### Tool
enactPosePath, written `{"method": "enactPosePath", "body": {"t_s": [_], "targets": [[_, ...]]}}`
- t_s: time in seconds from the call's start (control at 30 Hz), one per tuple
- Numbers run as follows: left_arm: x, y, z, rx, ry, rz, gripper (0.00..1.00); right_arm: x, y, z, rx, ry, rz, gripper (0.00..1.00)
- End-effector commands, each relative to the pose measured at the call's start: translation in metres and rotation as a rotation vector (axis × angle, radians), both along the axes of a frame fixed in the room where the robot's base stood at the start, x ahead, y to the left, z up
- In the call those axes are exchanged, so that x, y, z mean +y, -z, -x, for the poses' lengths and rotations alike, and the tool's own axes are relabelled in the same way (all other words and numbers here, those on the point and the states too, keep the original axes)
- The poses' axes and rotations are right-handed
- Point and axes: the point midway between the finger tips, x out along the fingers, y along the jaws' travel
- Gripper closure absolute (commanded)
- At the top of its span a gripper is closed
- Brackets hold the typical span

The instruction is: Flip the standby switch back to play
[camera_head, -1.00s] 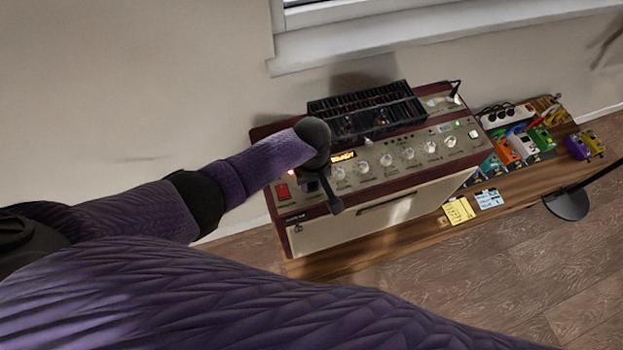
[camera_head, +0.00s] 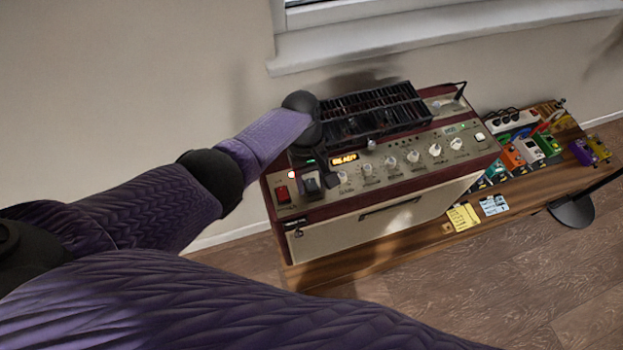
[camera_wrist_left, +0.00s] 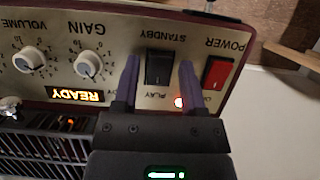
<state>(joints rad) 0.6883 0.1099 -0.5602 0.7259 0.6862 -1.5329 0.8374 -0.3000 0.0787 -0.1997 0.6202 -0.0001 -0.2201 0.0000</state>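The standby switch is a black rocker (camera_wrist_left: 159,67) on the cream panel of the amplifier (camera_head: 400,190). The wrist view shows the panel upside down, with STANDBY printed at one end of the rocker and PLAY at the other. I cannot tell which way it is tipped. My left gripper (camera_wrist_left: 158,82) is open, with one purple finger on each side of the rocker and gaps visible. In the head view the left gripper (camera_head: 316,180) is over the panel's left part. The right gripper is not in view.
A red power switch (camera_wrist_left: 217,72) sits close beside one finger, and the gain knob (camera_wrist_left: 88,64) beside the other. A lit display (camera_wrist_left: 76,95) reads READY. A black grille (camera_head: 375,110) tops the amplifier. Pedals (camera_head: 530,150) and notes (camera_head: 463,217) lie to the right.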

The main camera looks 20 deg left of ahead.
Motion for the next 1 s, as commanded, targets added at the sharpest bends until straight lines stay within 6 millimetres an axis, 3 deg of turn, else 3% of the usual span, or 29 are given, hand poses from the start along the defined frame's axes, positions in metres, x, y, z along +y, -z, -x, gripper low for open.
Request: {"method": "enactPosePath", "body": {"t_s": [0.33,0.7,0.83,1.0], "targets": [[0.000,-0.002,-0.001,-0.001,0.000,-0.001,0.32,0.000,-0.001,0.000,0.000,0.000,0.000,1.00],[0.015,-0.081,-0.023,-0.003,-0.001,-0.001,0.32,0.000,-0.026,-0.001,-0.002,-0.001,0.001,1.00],[0.018,-0.093,-0.027,-0.002,-0.001,-0.001,0.32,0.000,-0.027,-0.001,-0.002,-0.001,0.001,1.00],[0.018,-0.094,-0.027,-0.001,-0.001,-0.001,0.32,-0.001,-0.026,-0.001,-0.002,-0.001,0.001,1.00]]}}
